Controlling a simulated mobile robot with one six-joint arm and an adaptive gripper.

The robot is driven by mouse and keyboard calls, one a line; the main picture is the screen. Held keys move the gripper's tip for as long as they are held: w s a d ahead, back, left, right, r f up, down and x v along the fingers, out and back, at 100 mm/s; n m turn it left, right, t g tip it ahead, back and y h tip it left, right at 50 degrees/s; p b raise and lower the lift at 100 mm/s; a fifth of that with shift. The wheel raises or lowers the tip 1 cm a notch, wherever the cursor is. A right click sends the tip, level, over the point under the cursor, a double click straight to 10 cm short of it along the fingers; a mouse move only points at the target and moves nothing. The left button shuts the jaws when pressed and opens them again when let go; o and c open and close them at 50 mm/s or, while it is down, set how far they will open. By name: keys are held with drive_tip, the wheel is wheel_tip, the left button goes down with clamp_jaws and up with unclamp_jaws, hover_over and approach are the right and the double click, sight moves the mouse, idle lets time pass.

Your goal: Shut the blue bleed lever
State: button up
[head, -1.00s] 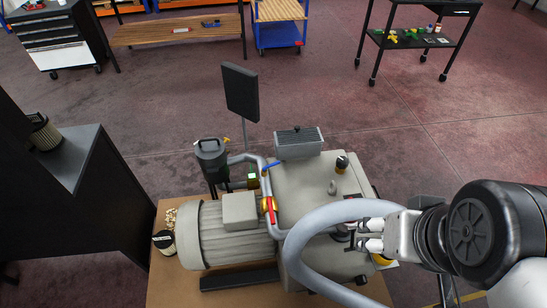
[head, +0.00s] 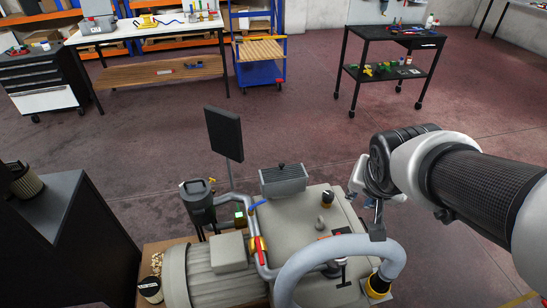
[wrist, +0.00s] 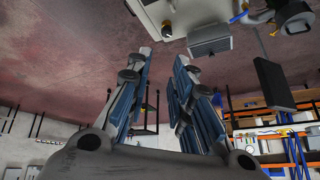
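The blue bleed lever (head: 258,204) is a small handle on the grey pipework of the pump, left of a ribbed grey box. It sticks out at a slant toward the right. It also shows at the top of the wrist view (wrist: 238,17), upside down. My gripper (head: 357,186) is above and beyond the right side of the pump, well to the right of the lever and not touching it. In the wrist view its two blue-padded fingers (wrist: 162,57) stand apart with nothing between them.
A thick grey hose (head: 325,250) arches over the pump's front right. A dark panel on a post (head: 224,133) stands behind the lever. The ribbed box (head: 283,180) lies between lever and gripper.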

drive_tip(key=w+a+f, duration=0.1)
drive_tip(key=w+f, duration=0.1)
drive_tip(key=w, duration=0.2)
drive_tip(key=w+a+f+m, duration=0.1)
drive_tip(key=w+f, duration=0.1)
drive_tip(key=w, duration=0.1)
drive_tip(key=w+a+f+m+t+p, duration=0.1)
drive_tip(key=w+f, duration=0.2)
drive_tip(key=w, duration=0.1)
drive_tip(key=shift+w+a+y, duration=0.2)
drive_tip(key=shift+w+y, duration=0.1)
drive_tip(key=shift+w, duration=0.05)
clamp_jaws()
drive_tip(key=m+y+p, duration=0.2)
drive_tip(key=m+y, duration=0.3)
approach(265, 201)
drive_tip(key=b+x, duration=0.5)
drive_tip(key=x, duration=0.1)
drive_tip(key=shift+w+a+f+b, duration=0.15)
drive_tip(key=shift+f+b, duration=0.15)
drive_tip(key=shift+b, duration=0.1)
